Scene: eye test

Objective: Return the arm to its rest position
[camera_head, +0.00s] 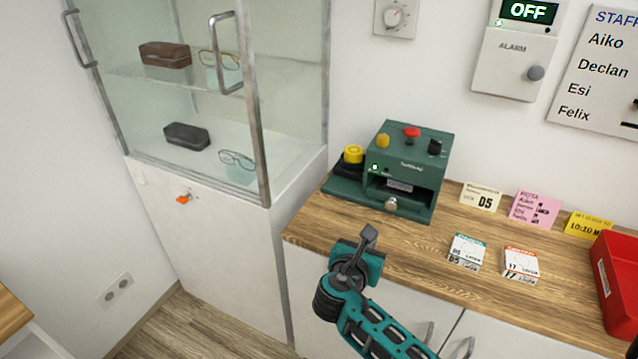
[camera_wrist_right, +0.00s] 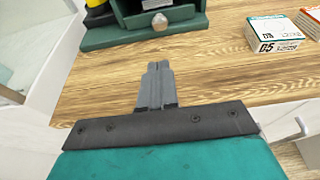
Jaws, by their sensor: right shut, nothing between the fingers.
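My right arm comes in from the bottom of the head view. Its gripper (camera_head: 369,236) is above the counter's front edge, in front of the green machine (camera_head: 412,172). In the right wrist view the gripper's two fingers (camera_wrist_right: 155,84) are together, shut and empty, over the bare wood. They do not touch the machine, whose lower front (camera_wrist_right: 150,28) shows at the top of that view. My left gripper does not show in either view.
The wooden counter (camera_head: 420,262) holds two small boxes, a teal-topped one (camera_head: 467,251) and an orange-topped one (camera_head: 520,263), plus several cards and a red bin (camera_head: 617,285) at right. A glass cabinet (camera_head: 268,110) with glasses and cases stands at left.

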